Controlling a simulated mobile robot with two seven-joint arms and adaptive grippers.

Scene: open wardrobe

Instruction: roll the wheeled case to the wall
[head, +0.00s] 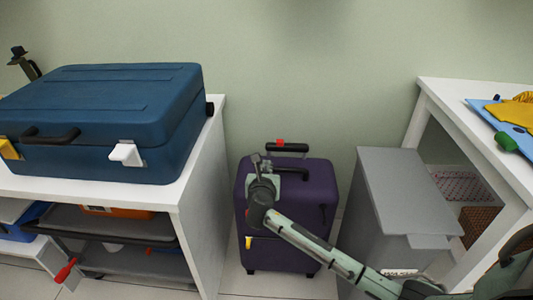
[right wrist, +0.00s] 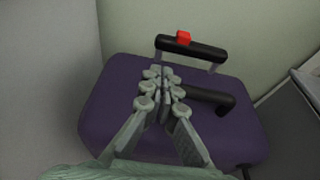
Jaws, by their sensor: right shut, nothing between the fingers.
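The wheeled case (head: 318,225) is a dark purple suitcase standing upright on the floor against or near the back wall, between two white units. It also shows from above in the right wrist view (right wrist: 110,100). A black pull handle (right wrist: 192,48) with a red button rises at its back. A black carry handle (head: 293,172) sits on its top. My right gripper (head: 262,162) is shut and empty over the case top, in front of the pull handle. In the right wrist view its fingertips (right wrist: 162,76) meet just left of the carry handle; contact with the case cannot be told.
A blue case (head: 110,110) lies on the white shelf unit (head: 200,190) at left. A grey bin (head: 390,205) stands close on the right, beside a white table (head: 425,100). The wall (head: 320,70) is behind. A little floor (head: 265,283) shows in front.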

